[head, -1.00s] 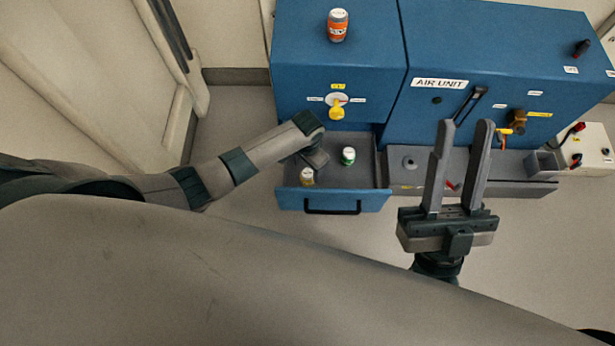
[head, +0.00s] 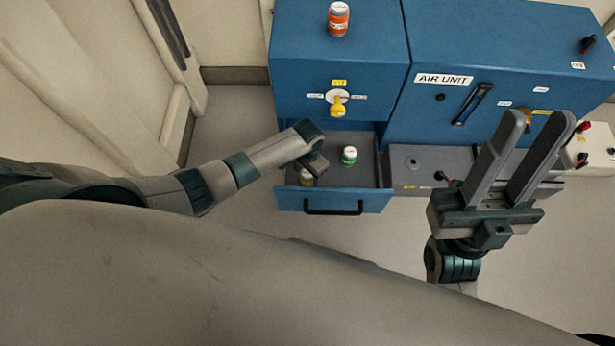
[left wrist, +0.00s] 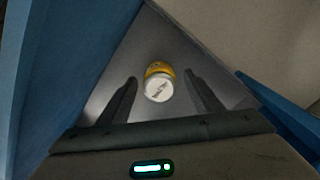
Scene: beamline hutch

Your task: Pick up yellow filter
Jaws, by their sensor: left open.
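The yellow filter (head: 306,179) stands in the open blue drawer (head: 335,200), near its front left; my left gripper partly hides it in the head view. In the left wrist view the yellow filter (left wrist: 158,69) shows its white lettered top between and beyond my open fingers. My left gripper (head: 313,168) points down into the drawer, above the filter, and holds nothing. Whether its fingers touch the filter cannot be told. My right gripper (head: 540,116) is open and empty, in front of the air unit.
A green filter (head: 349,155) with a white top stands to the right in the drawer. An orange can (head: 338,19) stands on the blue cabinet (head: 300,50). A yellow knob (head: 337,107) sticks out above the drawer. The drawer walls are close around the left gripper.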

